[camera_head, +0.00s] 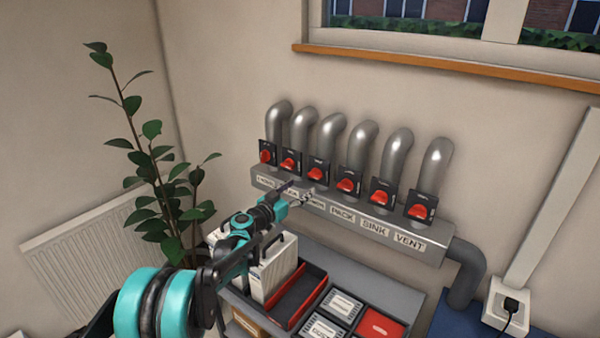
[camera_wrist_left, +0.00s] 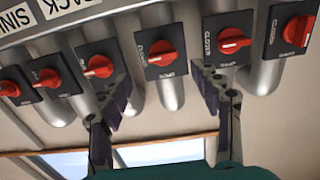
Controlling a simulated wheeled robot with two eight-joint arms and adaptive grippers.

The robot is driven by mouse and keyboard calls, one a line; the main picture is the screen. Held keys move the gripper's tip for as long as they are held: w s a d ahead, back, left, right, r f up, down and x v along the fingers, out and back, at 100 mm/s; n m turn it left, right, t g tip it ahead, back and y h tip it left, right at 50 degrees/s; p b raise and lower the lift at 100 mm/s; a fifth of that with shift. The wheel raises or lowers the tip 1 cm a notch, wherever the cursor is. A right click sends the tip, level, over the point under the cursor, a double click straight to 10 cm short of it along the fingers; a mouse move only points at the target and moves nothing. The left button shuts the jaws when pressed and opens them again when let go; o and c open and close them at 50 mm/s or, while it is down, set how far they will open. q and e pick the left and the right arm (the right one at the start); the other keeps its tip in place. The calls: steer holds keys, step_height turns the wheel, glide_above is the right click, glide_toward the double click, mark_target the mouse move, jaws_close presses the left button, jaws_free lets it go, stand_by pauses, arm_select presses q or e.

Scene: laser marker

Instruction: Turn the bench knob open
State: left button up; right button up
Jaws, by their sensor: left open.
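A row of red knobs on black plates runs along a grey pipe manifold. The labels PACK, SINK and VENT are readable in the head view; the ones further left are not clearly readable, so I cannot read which knob is marked bench. My left gripper (camera_head: 299,193) is in front of the label strip, below the third knob from the left (camera_head: 314,173). In the left wrist view, which is upside down, my left gripper (camera_wrist_left: 160,80) is open and empty. Its fingers are on either side of one red knob (camera_wrist_left: 160,54), apparently not touching it. My right gripper is out of view.
Neighbouring knobs (camera_head: 347,184) (camera_wrist_left: 98,66) sit close on both sides. Bent metal pipes (camera_head: 398,148) rise behind the plates. A grey bench below holds a red tray (camera_head: 300,298) and several boxes. A plant (camera_head: 165,190) stands at left.

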mark_target(313, 177)
arm_select(q)
steer(key=b+x, duration=0.1)
steer(key=x, duration=0.7)
steer(key=shift+w+a, duration=0.1)
steer(key=shift+w, duration=0.1)
steer(key=c, duration=1.2)
